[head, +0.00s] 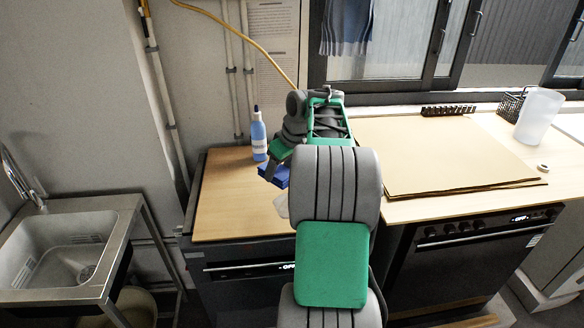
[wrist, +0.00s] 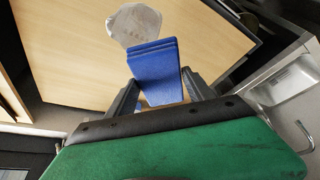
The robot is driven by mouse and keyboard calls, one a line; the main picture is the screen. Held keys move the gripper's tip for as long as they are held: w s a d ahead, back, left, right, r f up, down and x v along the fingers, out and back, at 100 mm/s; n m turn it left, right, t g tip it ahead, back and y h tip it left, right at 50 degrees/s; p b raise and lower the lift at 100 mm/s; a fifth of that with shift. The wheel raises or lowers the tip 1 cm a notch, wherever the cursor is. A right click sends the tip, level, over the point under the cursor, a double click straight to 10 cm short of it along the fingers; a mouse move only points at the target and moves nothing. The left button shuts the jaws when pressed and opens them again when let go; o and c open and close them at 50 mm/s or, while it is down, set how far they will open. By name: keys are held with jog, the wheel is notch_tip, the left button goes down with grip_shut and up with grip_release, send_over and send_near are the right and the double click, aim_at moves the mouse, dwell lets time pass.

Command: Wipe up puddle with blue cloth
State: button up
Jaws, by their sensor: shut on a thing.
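The blue cloth (wrist: 155,72) is a folded blue pad held between the two fingers of my gripper (wrist: 158,97). In the head view the blue cloth (head: 274,174) shows just below my gripper (head: 270,170), over the wooden top of the left counter. The puddle (wrist: 134,24) is a pale, roundish patch on the wooden top, just beyond the cloth in the wrist view. In the head view only a small part of the puddle (head: 281,205) shows, beside my arm, which hides the rest. I cannot tell whether the cloth touches the counter.
A blue bottle (head: 258,136) stands at the back of the left counter (head: 222,200). A metal sink (head: 65,252) is at the left. Brown boards (head: 440,155) lie on the right counter, with a white jug (head: 539,114) and a wire basket (head: 511,106) behind.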

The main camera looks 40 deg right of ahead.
jog(key=s+d+f+b, duration=0.1)
jog(key=d+f+b, duration=0.3)
jog(key=f, duration=0.2)
dwell(0.6)
